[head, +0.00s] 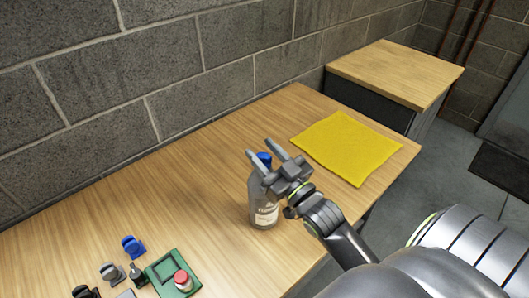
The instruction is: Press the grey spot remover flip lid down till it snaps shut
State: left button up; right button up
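A grey bottle (262,205) with a pale label stands upright on the wooden table, near its front edge. Its blue lid (265,158) shows between the fingers of my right gripper (259,147). The fingers are spread apart and point up and to the left, over the top of the bottle. The gripper body hides the bottle's upper right side. I cannot tell whether the fingers touch the lid, or whether the lid is open or shut. My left gripper is not in view.
A yellow cloth (346,146) lies flat at the table's right end. At lower left are a green tray (161,266), a small red-capped jar (183,281), a blue clip-like item (133,246) and several dark small items. A block wall runs behind; the table between is clear.

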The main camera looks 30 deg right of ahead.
jog(key=v, duration=1.7)
jog(key=shift+s+f+b, duration=0.15)
jog(key=shift+s+b, duration=0.05)
jog(key=shift+b, duration=0.2)
jog(key=shift+w+f, duration=0.1)
